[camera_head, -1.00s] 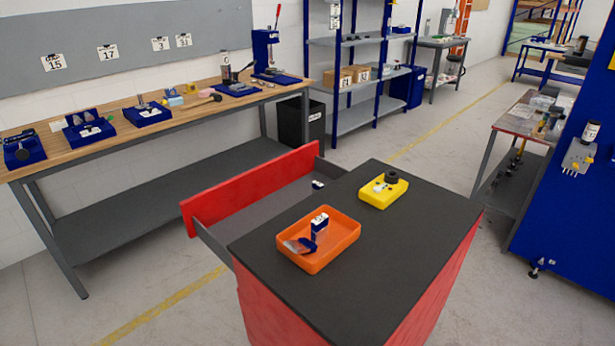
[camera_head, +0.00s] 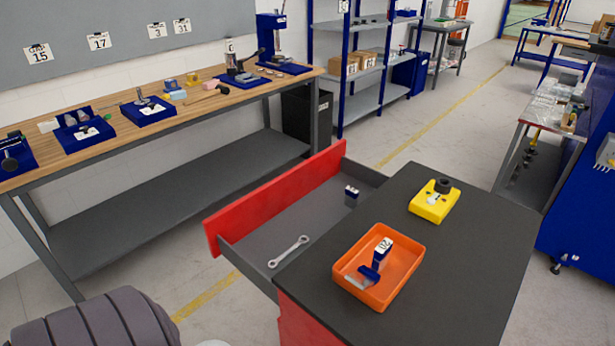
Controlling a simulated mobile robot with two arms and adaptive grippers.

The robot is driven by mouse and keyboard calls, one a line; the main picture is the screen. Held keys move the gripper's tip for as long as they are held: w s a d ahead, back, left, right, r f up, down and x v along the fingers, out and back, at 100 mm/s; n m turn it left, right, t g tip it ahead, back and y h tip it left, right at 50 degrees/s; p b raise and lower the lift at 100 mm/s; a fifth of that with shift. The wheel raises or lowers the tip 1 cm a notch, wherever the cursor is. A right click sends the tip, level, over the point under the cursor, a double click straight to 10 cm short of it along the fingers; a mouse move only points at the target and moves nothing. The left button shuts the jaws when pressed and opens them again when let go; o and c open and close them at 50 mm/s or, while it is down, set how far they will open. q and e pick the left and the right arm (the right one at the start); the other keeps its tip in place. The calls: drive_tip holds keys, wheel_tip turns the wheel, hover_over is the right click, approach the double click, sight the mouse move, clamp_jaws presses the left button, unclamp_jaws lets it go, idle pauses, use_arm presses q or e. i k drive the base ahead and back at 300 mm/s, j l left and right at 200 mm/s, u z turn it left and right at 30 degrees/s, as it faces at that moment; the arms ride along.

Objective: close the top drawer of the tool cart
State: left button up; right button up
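The tool cart (camera_head: 470,255) stands at the lower right, with a black top and red sides. Its top drawer (camera_head: 275,232) is pulled out to the left, toward the workbench. The drawer's red front panel (camera_head: 275,198) faces the bench. A wrench (camera_head: 288,251) and a small blue-and-white item (camera_head: 351,195) lie inside the drawer. Neither gripper is in view. A dark ribbed arm part of mine shows at the bottom left, apart from the drawer front.
An orange tray (camera_head: 343,262) with a blue-and-white item and a yellow block (camera_head: 434,204) sit on the cart top. A wooden workbench (camera_head: 150,115) with a lower shelf runs along the wall. Bare floor (camera_head: 195,265) lies between bench and drawer. A blue cabinet stands at right.

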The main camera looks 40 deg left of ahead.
sight(308, 199)
drive_tip(key=j+z, duration=0.1)
drive_tip(key=j, duration=0.95)
drive_tip(key=k+j+z, duration=0.15)
drive_tip(key=j, duration=0.4)
drive_tip(key=j+z, duration=0.1)
drive_tip(key=j, duration=0.45)
drive_tip(key=k+j, duration=0.1)
drive_tip(key=j, duration=0.4)
drive_tip(key=k+j+z, duration=0.15)
drive_tip(key=j, duration=0.85)
drive_tip(key=k+j, duration=0.15)
drive_tip(key=j, duration=0.8)
drive_tip(key=k, duration=0.05)
